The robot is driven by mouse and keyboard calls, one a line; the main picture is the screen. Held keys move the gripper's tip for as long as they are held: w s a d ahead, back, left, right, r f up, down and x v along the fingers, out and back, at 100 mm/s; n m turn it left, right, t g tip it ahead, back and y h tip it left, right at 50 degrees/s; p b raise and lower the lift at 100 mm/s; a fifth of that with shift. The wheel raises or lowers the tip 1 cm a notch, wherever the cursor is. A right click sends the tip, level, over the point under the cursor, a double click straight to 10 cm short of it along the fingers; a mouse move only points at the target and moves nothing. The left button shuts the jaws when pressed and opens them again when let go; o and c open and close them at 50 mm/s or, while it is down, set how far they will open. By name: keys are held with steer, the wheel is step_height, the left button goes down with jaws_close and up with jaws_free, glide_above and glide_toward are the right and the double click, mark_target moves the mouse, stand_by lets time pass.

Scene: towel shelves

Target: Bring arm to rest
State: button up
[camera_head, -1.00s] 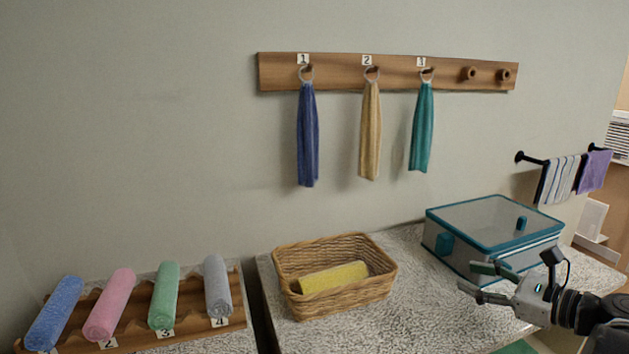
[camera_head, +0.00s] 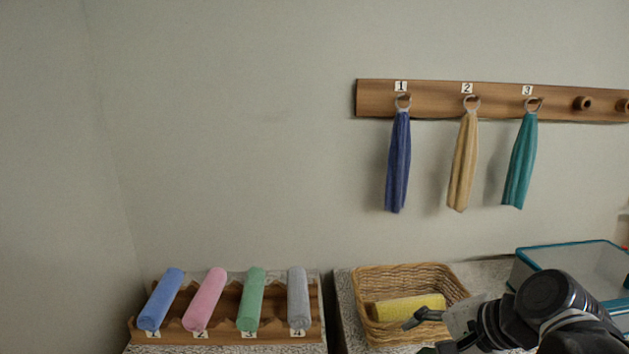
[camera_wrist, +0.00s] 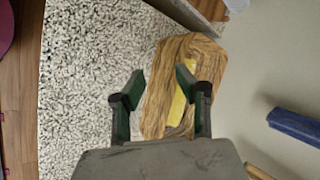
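My gripper (camera_head: 425,333) is at the lower right in the head view, in front of the wicker basket, partly hidden by my own arm. In the wrist view my gripper (camera_wrist: 160,88) has its two green-lined fingers spread apart with nothing between them. The wicker basket (camera_head: 362,283) stands on the speckled counter with a yellow rolled towel (camera_head: 395,308) inside. The basket also shows beyond the fingertips in the wrist view (camera_wrist: 205,60), and the gripper appears above it, apart from it.
A wooden rack (camera_head: 230,295) holds blue, pink, green and grey rolled towels at the left. A peg rail (camera_head: 430,101) carries blue, tan and teal hanging towels; its right pegs are bare. A teal-edged clear box (camera_head: 570,258) stands at the right. The wall space above the rack is clear.

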steer(key=s+d+r+n+h+p, duration=0.1)
steer(key=s+n+h, duration=0.4)
steer(key=n, duration=0.5)
steer(key=shift+s+d+r+n+t, duration=0.15)
steer(key=shift+s+r+n+t, duration=0.2)
steer(key=shift+s+r, duration=0.45)
stand_by(2.0)
